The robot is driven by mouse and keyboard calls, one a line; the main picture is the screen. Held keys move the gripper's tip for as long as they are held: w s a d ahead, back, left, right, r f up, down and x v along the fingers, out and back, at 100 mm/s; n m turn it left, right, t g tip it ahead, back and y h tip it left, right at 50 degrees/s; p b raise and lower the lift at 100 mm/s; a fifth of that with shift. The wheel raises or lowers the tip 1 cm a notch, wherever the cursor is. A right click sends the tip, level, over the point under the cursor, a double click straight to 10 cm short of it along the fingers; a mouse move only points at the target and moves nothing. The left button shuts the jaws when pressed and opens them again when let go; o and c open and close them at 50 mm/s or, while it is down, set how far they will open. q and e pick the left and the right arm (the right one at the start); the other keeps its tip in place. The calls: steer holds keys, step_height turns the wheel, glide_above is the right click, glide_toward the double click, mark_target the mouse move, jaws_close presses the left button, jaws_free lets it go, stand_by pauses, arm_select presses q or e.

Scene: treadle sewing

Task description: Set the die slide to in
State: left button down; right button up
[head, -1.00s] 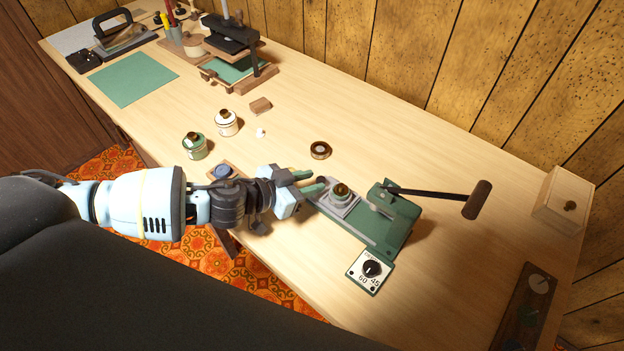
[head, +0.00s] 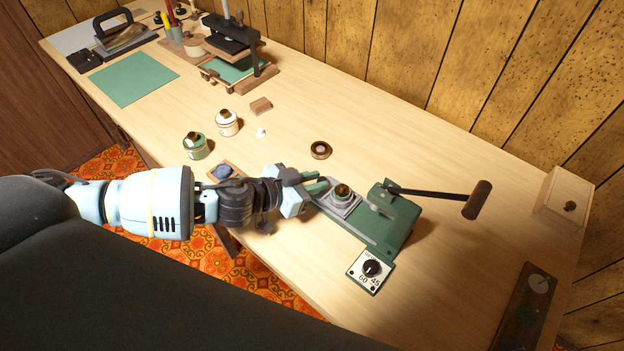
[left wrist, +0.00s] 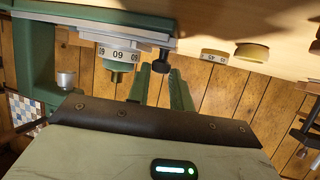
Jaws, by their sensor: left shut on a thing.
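The green press (head: 402,222) stands on the bench with its lever out to the right. Its die slide (head: 347,205), a grey plate, carries a round die with a brass top (head: 342,190) and lies at the press's left end, out from under the press head. My right gripper is not in view.
A dial plate (head: 370,271) sits at the press's front. Two tins, the white one (head: 227,122) and the green one (head: 195,146), stand to the left. A wooden box (head: 563,202) is at far right.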

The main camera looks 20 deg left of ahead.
mark_target(344, 213)
arm_select(q)
steer(key=s+d, duration=0.1)
steer(key=d, duration=0.1)
steer(key=s+d+p, duration=0.1)
steer(key=d, duration=0.2)
steer(key=d+p, duration=0.1)
steer(key=d, duration=0.1)
steer(key=shift+s+d, duration=0.35)
steer(key=shift+s, duration=0.05)
steer(key=shift+s+d, duration=0.15)
steer(key=shift+d, duration=0.05)
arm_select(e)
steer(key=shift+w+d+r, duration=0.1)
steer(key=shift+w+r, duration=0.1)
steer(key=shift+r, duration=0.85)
arm_select(q)
steer(key=c, duration=1.5)
jaws_free()
steer(key=shift+d, duration=0.1)
steer(key=shift+s+a, duration=0.2)
steer(key=v, duration=0.6)
steer(key=shift+s+a+r, duration=0.25)
steer(key=shift+s+a, duration=0.1)
steer(key=shift+s, duration=0.15)
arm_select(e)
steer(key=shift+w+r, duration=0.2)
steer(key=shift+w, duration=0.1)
